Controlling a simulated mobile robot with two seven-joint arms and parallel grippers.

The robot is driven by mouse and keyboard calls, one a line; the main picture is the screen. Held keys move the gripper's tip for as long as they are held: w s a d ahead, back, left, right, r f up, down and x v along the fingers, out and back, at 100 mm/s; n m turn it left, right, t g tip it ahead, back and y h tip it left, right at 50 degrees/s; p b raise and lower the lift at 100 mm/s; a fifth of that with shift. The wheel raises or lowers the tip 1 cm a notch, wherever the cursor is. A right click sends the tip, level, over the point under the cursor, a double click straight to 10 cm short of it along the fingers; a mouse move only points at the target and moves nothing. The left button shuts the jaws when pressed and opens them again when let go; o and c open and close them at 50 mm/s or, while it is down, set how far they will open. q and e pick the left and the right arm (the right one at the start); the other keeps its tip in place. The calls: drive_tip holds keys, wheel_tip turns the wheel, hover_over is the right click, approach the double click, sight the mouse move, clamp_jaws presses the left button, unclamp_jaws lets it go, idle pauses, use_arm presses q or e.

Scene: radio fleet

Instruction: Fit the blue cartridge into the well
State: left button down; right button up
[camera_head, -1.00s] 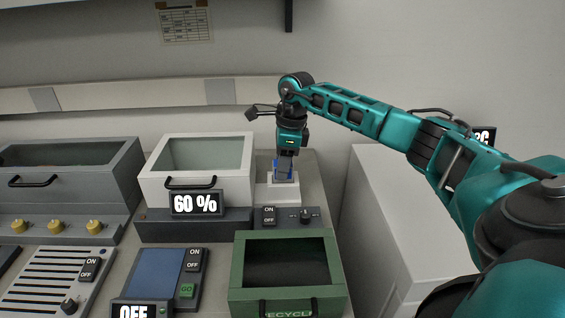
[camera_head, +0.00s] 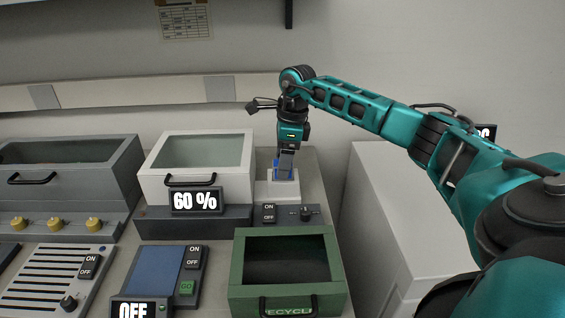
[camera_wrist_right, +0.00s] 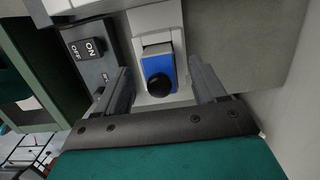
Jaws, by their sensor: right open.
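The blue cartridge (camera_head: 282,174) stands in the white block with the well (camera_head: 286,191), at the back right of the bench. In the right wrist view, the cartridge (camera_wrist_right: 153,65) is a blue block with a round black knob (camera_wrist_right: 159,85) on top, framed by the white well walls. I cannot tell how deep it sits. My right gripper (camera_head: 286,161) is just above it, pointing down. Its fingers are open, one on each side of the knob with gaps between. My left gripper is out of view.
A small panel with an ON/OFF switch (camera_head: 268,213) and a knob is in front of the well. A white bin (camera_head: 196,184) marked 60 % stands left, a green recycling bin (camera_head: 287,293) in front. A white cabinet (camera_head: 400,215) is to the right.

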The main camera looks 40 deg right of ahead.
wheel_tip(320, 180, up, 11)
drive_tip(key=s+d, duration=0.1)
drive_tip(key=shift+d+r+p, duration=0.2)
drive_tip(key=shift+p, duration=0.15)
